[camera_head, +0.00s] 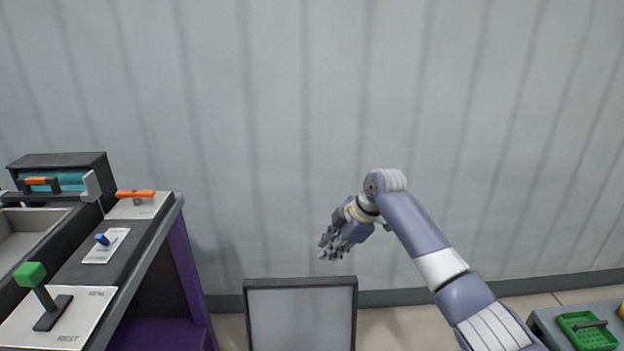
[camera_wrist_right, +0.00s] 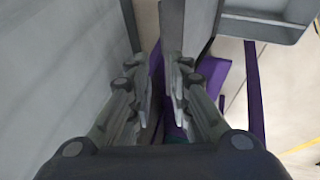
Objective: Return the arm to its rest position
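My right arm (camera_head: 420,235) comes in from the lower right in the head view and bends at a raised elbow near the middle. Its gripper (camera_head: 333,250) hangs in the air in front of the grey wall, above and behind the grey panel. In the right wrist view the two fingers of the right gripper (camera_wrist_right: 160,85) stand apart with a gap between them, and nothing is held. Purple surfaces show beyond the gap. My left gripper is not in view.
A grey panel (camera_head: 300,315) stands at the bottom centre. At left is a console with a green-knobbed lever (camera_head: 35,278), a blue switch (camera_head: 102,240) and an orange handle (camera_head: 135,194). A green basket (camera_head: 588,332) sits on a table at lower right.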

